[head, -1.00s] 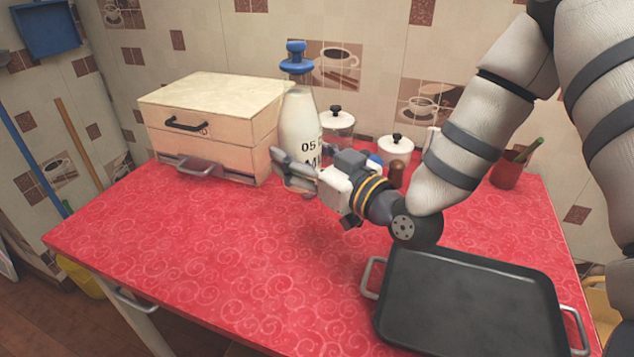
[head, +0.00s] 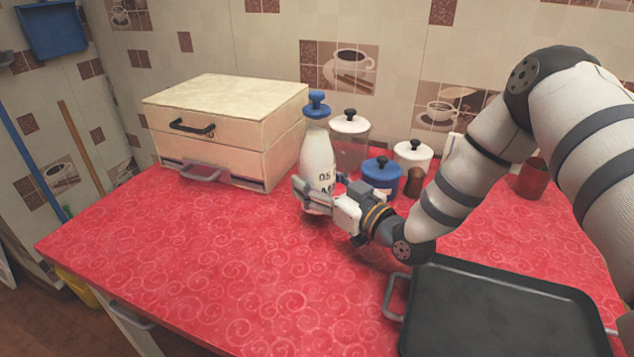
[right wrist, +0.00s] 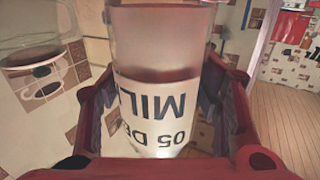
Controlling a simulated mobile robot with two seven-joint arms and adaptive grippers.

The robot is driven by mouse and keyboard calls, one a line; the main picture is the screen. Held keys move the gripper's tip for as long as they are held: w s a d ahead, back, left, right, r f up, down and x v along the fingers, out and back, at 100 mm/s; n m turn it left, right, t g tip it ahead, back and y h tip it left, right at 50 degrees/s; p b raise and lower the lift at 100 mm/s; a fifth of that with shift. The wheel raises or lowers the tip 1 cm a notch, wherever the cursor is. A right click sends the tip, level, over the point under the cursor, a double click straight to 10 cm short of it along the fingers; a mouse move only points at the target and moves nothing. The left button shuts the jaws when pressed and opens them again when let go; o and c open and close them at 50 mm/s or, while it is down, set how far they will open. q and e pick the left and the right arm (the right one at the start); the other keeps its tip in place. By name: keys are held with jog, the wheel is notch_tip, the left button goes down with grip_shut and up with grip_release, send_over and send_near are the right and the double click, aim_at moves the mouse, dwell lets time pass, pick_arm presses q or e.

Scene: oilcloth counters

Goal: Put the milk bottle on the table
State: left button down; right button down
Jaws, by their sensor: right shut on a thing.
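The milk bottle (head: 318,155) is white with a blue cap and dark lettering. In the head view it is upright just right of the cream box, with its base at or very close to the red table top (head: 220,255); I cannot tell whether it touches. My right gripper (head: 308,193) is shut around the bottle's lower part. In the right wrist view the bottle (right wrist: 155,105) sits between both fingers, its lettering upside down. My left gripper is out of view.
A cream box with drawers (head: 225,95) stands left of the bottle. Behind and right are a glass jar (head: 350,145), a blue jar (head: 381,174), a white-lidded jar (head: 413,154) and a red cup (head: 532,180). A black tray (head: 500,310) lies front right. The front left is clear.

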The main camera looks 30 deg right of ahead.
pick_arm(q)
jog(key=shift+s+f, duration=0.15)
pick_arm(e)
jog(key=shift+f, duration=0.45)
jog(key=c, duration=0.5)
grip_release()
jog(key=shift+f, duration=0.1)
jog(key=shift+s+d+r, duration=0.15)
jog(key=shift+s+r, duration=0.4)
jog(key=shift+r, duration=0.2)
jog(key=p+v, duration=0.1)
jog(key=v, duration=0.4)
jog(key=shift+s, duration=0.2)
jog(key=shift+s+d+f, duration=0.15)
jog(key=shift+s, duration=0.35)
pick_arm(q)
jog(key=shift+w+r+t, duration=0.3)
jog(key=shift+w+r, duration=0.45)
